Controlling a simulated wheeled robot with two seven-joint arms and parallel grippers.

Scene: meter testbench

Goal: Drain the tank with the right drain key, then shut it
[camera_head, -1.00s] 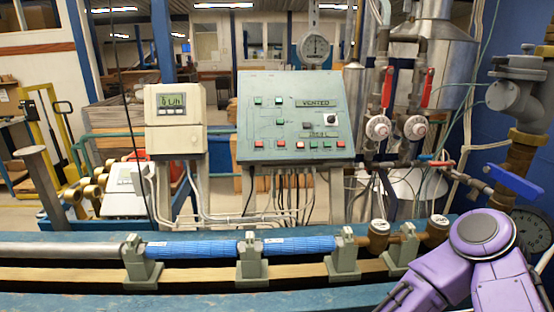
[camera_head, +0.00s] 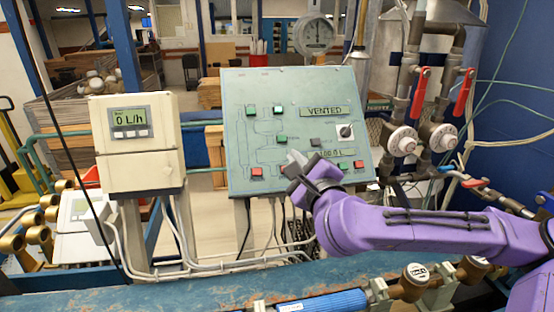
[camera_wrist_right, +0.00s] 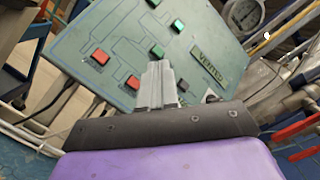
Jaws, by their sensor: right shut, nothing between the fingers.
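The teal control panel (camera_head: 240,120) carries green and red keys, a VENTED sign (camera_head: 324,111) and a small readout (camera_head: 333,154) that looks like 100.0 L. A red key (camera_head: 257,172) shows at its lower left and another red key (camera_head: 359,164) at its lower right. My right gripper (camera_head: 292,163) is shut and empty in front of the panel's lower middle, hiding keys there. In the right wrist view its fingertips (camera_wrist_right: 159,66) are beside a red key (camera_wrist_right: 133,82) and below a green key (camera_wrist_right: 157,51); contact cannot be told. My left gripper is out of view.
A grey meter box (camera_head: 133,135) reading 0 L/h stands left of the panel. Red-handled valves (camera_head: 420,95) and pipes stand at the right. A blue pipe (camera_head: 322,303) and fittings lie along the bench below. Cables hang under the panel.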

